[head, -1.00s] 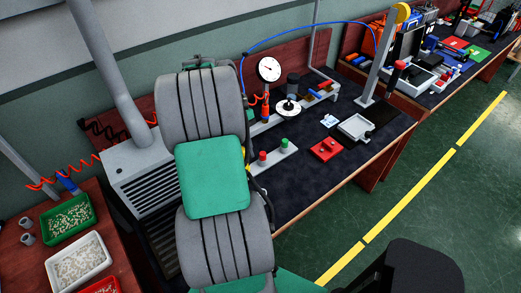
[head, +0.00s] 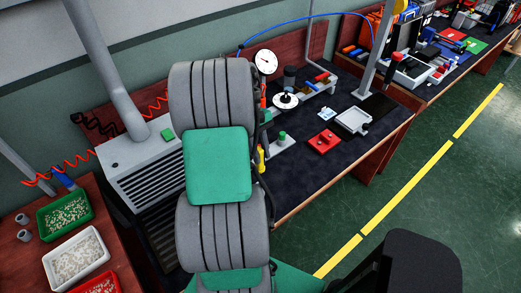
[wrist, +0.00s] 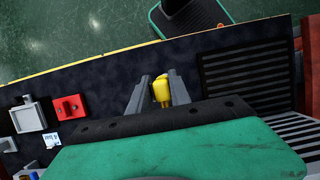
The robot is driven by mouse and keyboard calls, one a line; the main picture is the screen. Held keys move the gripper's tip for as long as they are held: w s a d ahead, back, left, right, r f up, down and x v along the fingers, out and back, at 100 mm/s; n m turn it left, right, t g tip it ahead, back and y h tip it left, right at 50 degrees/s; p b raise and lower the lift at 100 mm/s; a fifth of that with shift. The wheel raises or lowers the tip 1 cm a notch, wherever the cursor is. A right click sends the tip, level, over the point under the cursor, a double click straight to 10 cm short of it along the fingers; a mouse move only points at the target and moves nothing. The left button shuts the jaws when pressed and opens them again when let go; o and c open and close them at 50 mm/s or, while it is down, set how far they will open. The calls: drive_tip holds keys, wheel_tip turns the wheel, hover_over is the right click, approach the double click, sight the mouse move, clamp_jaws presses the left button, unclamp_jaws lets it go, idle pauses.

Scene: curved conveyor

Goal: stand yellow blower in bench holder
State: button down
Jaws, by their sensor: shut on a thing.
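The yellow blower (wrist: 162,90) sits between the two fingers of my gripper (wrist: 158,92) in the wrist view, and the fingers are closed on it. Its lower part is hidden by the gripper body. In the head view a bit of the yellow blower (head: 260,160) shows just right of my arm, which hides the gripper. A grey rail with several coloured items (head: 308,92) stands at the back of the bench. I cannot tell which fixture is the bench holder.
A red block (head: 323,142) and a grey tray (head: 353,121) lie on the dark bench mat. A round gauge (head: 264,62) stands behind my arm. A grey vented box (head: 150,170) is at left. The front of the mat is clear.

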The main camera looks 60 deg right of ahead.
sight(261, 172)
drive_tip(key=shift+f+b, duration=0.6)
drive_tip(key=shift+f, duration=0.85)
drive_tip(key=shift+r+p, duration=0.1)
drive_tip(key=shift+p, duration=0.9)
drive_tip(key=shift+f+b, duration=1.95)
drive_tip(key=shift+f, duration=1.65)
drive_tip(key=c, duration=1.1)
unclamp_jaws()
drive_tip(key=v, duration=0.8)
drive_tip(key=shift+f, duration=0.1)
